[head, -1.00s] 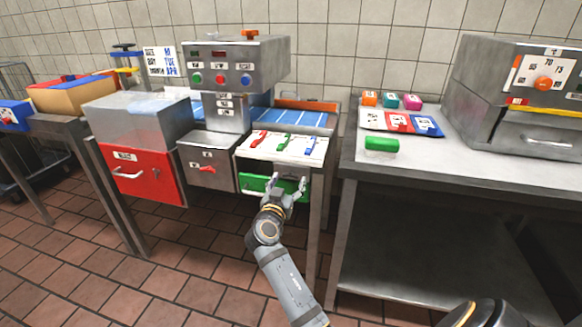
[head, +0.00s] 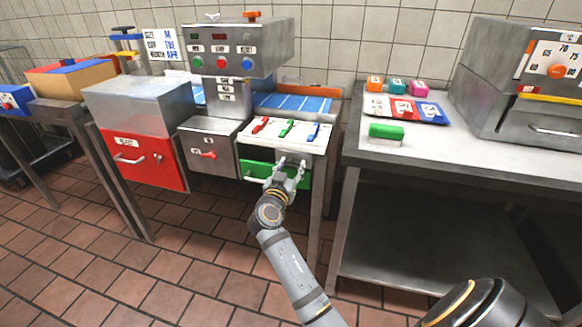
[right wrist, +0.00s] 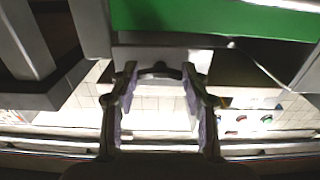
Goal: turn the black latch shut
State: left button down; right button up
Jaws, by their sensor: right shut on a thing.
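The black latch (right wrist: 160,71) appears as a dark bar between my right fingertips in the right wrist view, just by the green drawer front (right wrist: 215,18). My right gripper (right wrist: 160,78) has its two fingers on either side of the latch and is shut on it. In the head view my right gripper (head: 289,166) is at the right half of the green drawer front (head: 256,171), under the white panel. It hides the latch there, so I cannot tell the latch's angle. My left gripper is not in view.
A white panel (head: 270,143) with red, green and blue levers sits above the drawer. A grey box with a red handle (head: 208,155) and a red drawer (head: 140,158) stand to the left. A steel table (head: 350,150) with a green block (head: 386,131) stands to the right.

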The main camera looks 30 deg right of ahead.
jog(key=shift+n, duration=0.3)
jog(key=shift+r+n, duration=0.1)
jog(key=shift+n, duration=0.9)
jog(key=shift+n+p, duration=0.4)
jog(key=shift+n, duration=0.6)
jog(key=n+p, duration=0.1)
jog(key=n, duration=0.3)
jog(key=shift+r+n+p, duration=0.1)
jog(key=shift+n+p, duration=0.2)
jog(key=shift+p, duration=0.1)
jog(key=n+p, duration=0.2)
jog(key=n, duration=0.2)
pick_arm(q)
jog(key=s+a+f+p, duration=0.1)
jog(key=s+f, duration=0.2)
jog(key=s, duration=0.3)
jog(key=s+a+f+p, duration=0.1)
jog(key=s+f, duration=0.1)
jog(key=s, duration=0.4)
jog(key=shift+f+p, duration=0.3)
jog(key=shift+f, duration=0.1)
pick_arm(e)
jog(key=shift+n, duration=2.4)
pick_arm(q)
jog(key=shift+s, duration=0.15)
pick_arm(e)
jog(key=o, duration=1.2)
jog(key=shift+c, duration=0.2)
